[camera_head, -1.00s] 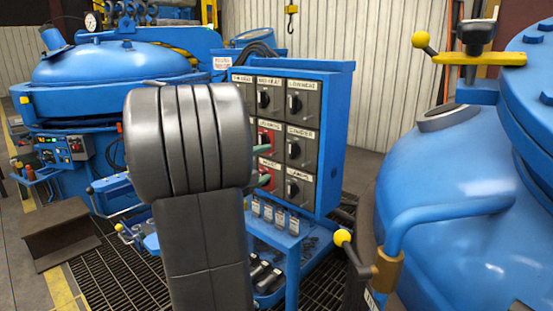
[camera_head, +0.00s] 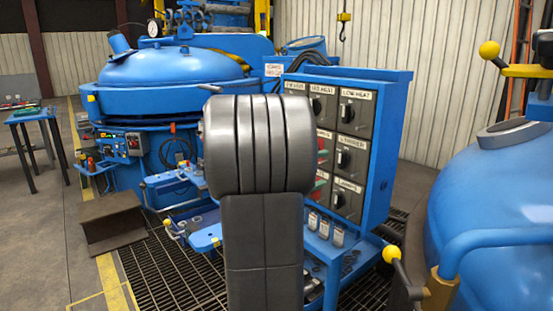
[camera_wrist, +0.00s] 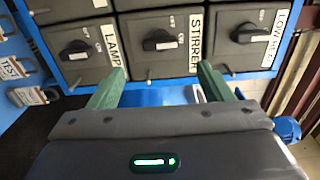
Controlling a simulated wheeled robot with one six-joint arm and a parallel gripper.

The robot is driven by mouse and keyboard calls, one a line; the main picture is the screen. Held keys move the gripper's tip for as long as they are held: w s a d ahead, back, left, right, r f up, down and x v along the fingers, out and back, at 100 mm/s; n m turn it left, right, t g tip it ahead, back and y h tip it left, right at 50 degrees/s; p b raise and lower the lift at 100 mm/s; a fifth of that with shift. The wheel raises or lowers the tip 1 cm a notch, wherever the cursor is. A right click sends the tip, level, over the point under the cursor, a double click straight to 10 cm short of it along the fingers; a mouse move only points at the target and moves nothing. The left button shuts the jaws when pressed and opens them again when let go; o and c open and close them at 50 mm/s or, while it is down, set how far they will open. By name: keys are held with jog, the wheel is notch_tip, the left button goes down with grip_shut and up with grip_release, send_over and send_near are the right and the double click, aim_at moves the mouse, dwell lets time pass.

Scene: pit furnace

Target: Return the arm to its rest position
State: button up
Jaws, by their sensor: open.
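My gripper (camera_wrist: 162,82) is open in the wrist view, its two green fingers apart with nothing between them. The fingers point toward a blue control panel with dark rotary switches. The fingertips lie in front of the row with the LAMP switch (camera_wrist: 75,50), the STIRRER switch (camera_wrist: 160,40) and the LOW HEAT switch (camera_wrist: 244,33). I cannot tell whether they touch the panel. In the head view my bent grey arm stands in front of the panel (camera_head: 393,150) and covers its left part. The gripper is mostly hidden there.
A blue furnace vessel (camera_head: 175,68) stands at the back left. Another blue vessel (camera_head: 490,190) with yellow-knobbed levers is close on the right.

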aim_at(340, 162)
jog(key=x, duration=0.8)
jog(key=shift+w+d, duration=0.25)
jog(key=shift+d, duration=0.05)
jog(key=shift+a, duration=0.1)
